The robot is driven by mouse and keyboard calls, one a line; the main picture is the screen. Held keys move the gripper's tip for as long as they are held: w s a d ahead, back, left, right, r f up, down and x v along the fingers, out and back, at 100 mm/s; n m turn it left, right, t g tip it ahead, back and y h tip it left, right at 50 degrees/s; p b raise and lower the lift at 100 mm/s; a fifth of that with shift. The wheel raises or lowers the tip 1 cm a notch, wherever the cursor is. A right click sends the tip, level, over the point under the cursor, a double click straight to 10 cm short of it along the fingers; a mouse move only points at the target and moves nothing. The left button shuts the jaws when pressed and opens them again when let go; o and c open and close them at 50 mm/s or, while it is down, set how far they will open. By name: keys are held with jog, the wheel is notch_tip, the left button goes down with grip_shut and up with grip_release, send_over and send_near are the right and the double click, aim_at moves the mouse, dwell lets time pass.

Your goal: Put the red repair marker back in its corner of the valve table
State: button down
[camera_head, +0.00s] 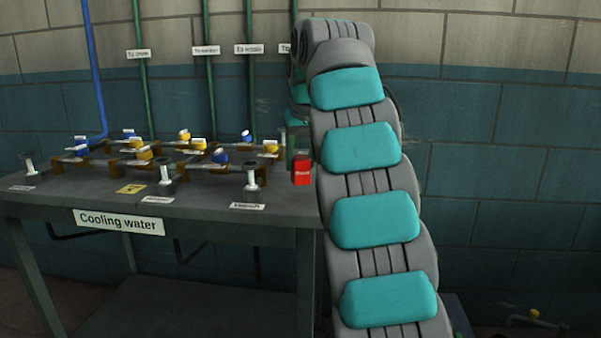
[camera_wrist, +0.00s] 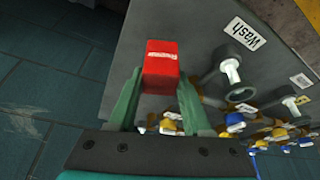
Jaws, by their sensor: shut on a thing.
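The red repair marker (camera_head: 302,170) is a small red block with white lettering. In the head view it is at the right end of the valve table (camera_head: 250,212), just left of my arm. In the wrist view the marker (camera_wrist: 161,66) is between the two green fingers of my gripper (camera_wrist: 158,92), which is shut on it. The table's grey top (camera_wrist: 195,25) lies behind and to the right of it there. I cannot tell whether the marker touches the table top. My arm hides the table's right edge in the head view.
Blue and yellow valves (camera_head: 184,140) on brown pipe stands fill the back of the table. Several grey capped stubs (camera_head: 252,176) with labels stand along its front. A "Wash" stub (camera_wrist: 230,70) is right of the marker. Green pipes (camera_head: 208,75) run up the wall behind.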

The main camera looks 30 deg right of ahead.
aim_at(301, 174)
jog(key=shift+f, duration=1.7)
jog(key=shift+f, duration=0.15)
jog(key=shift+c, duration=1.7)
grip_release()
